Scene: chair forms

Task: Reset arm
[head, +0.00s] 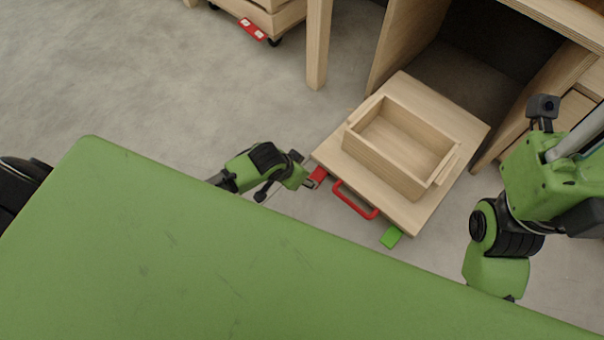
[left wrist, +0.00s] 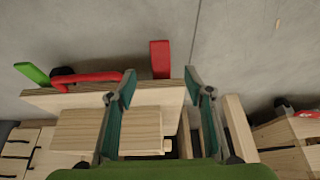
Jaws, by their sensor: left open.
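My left gripper (head: 304,172) is at the near left corner of a low wooden platform, close to its red tab (head: 318,175). In the left wrist view my left gripper (left wrist: 160,92) has its two teal fingers wide apart, with nothing held between them. The red tab (left wrist: 160,58) shows beyond the fingertips there. My right arm (head: 540,190) comes in at the right; its gripper is hidden or outside the view.
The wooden platform (head: 428,207) carries an open, empty-looking wooden box (head: 380,162). A red handle (head: 352,200) and a green tab (head: 390,237) are at its near edge. Wooden furniture (head: 318,45) stands behind. Grey floor (head: 150,80) is clear at the left.

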